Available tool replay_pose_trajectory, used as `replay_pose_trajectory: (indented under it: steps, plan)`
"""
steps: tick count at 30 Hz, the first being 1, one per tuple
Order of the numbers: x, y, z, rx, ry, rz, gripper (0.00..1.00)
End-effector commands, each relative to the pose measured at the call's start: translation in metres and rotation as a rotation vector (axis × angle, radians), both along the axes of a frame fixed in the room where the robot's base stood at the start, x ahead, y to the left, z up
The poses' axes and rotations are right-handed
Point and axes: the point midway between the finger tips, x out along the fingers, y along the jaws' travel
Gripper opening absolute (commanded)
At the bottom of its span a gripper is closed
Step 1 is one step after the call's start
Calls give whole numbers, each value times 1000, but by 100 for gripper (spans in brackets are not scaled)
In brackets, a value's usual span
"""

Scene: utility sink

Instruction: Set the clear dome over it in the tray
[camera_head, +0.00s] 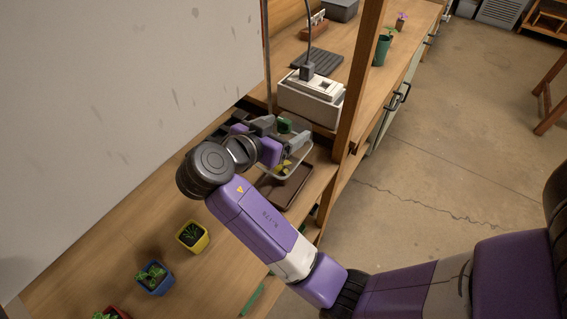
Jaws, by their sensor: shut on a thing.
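The clear dome (302,163) is a see-through cover near the picture's middle. My gripper (284,131) is shut on it at the top, beside a small green part that seems to be its knob. The dome is over the left part of the brown tray (289,195), which lies on the bench. A small plant with yellow-green leaves (284,167) shows through or just below the dome; its pot is hard to make out. My arm hides the tray's left side. I cannot tell if the dome's rim touches the tray.
A white box (310,104) stands right behind the dome. A wooden post (359,80) rises at its right. A pale panel (130,110) stands at left. Yellow (192,238), blue (154,280) and red (112,313) potted plants sit at the front left.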

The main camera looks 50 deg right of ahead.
Motion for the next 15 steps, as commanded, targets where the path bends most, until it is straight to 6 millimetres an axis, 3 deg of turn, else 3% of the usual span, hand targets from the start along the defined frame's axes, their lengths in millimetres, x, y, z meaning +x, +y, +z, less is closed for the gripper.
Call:
replay_pose_trajectory:
  steps: [6, 15]
  plan:
    - [0, 0, -51, -1, 6, 2, 34]
    - [1, 0, -82, 0, 1, 4, 34]
